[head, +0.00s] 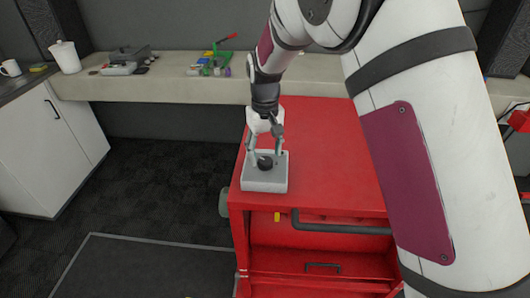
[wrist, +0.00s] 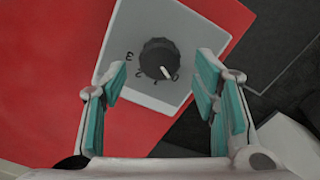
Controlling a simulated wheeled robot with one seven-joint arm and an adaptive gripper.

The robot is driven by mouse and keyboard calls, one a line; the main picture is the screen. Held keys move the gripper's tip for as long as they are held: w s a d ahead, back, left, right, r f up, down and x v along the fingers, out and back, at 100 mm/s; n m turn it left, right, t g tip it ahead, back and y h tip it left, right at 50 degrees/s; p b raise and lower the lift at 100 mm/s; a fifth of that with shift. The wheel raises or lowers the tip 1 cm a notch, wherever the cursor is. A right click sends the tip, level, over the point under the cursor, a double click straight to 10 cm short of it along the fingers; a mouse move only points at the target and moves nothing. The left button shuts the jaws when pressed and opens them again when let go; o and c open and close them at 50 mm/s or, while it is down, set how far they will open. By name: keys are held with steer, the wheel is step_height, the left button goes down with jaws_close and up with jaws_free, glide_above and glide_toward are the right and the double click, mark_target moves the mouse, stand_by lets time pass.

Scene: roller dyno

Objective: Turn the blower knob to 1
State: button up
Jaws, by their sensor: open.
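The blower knob (wrist: 159,58) is black and round with a white pointer line, on a light grey control box (wrist: 125,38). Its pointer aims to the lower right in the wrist view, near small marks on the rim side; a "3" is readable left of the knob, the other marks are partly hidden. In the head view the knob (head: 265,163) sits on the box (head: 264,183) on the red cabinet's near left corner. My gripper (wrist: 162,82) is open, its teal-padded fingers apart on either side of the knob, not visibly touching it. My gripper (head: 265,150) points down over the box.
The red cabinet (head: 320,140) has a clear top around the box. Behind it a long pale counter (head: 170,88) holds a white canister (head: 66,56), a grey device (head: 124,60) and small coloured items. Dark floor lies left of the cabinet.

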steer(key=shift+f, duration=1)
steer(key=c, duration=1.2)
steer(key=shift+o, duration=0.2)
